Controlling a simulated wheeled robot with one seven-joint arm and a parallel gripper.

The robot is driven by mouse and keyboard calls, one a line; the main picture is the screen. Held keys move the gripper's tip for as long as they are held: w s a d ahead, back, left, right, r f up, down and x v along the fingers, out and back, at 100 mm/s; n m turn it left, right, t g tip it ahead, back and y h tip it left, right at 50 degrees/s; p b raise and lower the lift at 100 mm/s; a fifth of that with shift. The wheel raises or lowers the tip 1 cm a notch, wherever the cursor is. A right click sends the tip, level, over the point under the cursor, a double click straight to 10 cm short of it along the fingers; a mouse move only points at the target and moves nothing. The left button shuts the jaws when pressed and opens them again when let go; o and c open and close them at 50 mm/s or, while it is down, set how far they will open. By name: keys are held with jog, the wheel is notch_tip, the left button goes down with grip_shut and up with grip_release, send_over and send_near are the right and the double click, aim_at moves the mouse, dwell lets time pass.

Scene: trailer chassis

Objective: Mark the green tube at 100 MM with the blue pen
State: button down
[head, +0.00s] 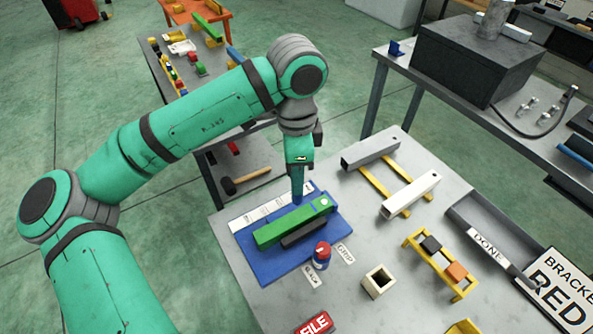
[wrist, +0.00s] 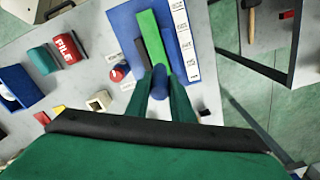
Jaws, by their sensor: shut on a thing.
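My gripper (head: 299,166) is shut on the blue pen (head: 297,186), which points down over the far side of the blue board. In the wrist view the pen (wrist: 159,84) shows end-on between my two fingers (wrist: 160,96), in front of the green tube (wrist: 153,45). In the head view the green tube (head: 280,228) lies on the blue board (head: 258,264), beside a dark bar (head: 303,234). A white strip with printed marks (head: 262,212) runs along the tube's far side; I cannot read its figures. I cannot tell whether the pen tip touches anything.
A red-topped blue object (head: 321,256) stands at the board's near edge, by small labels. A hollow square block (head: 379,281), a red FILE block (head: 315,324) and a yellow rack (head: 428,264) stand nearby. Two pale square tubes (head: 371,149) lie on yellow supports behind.

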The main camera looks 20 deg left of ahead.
jog(key=shift+f, duration=1.5)
jog(key=shift+w+f, duration=0.15)
jog(key=shift+f, duration=0.35)
jog(key=shift+s+f, duration=0.2)
jog(key=shift+d, duration=0.1)
jog(key=shift+w, duration=0.1)
jog(key=shift+f, duration=0.25)
jog(key=shift+f, duration=0.2)
jog(key=shift+f, duration=0.2)
dwell(0.4)
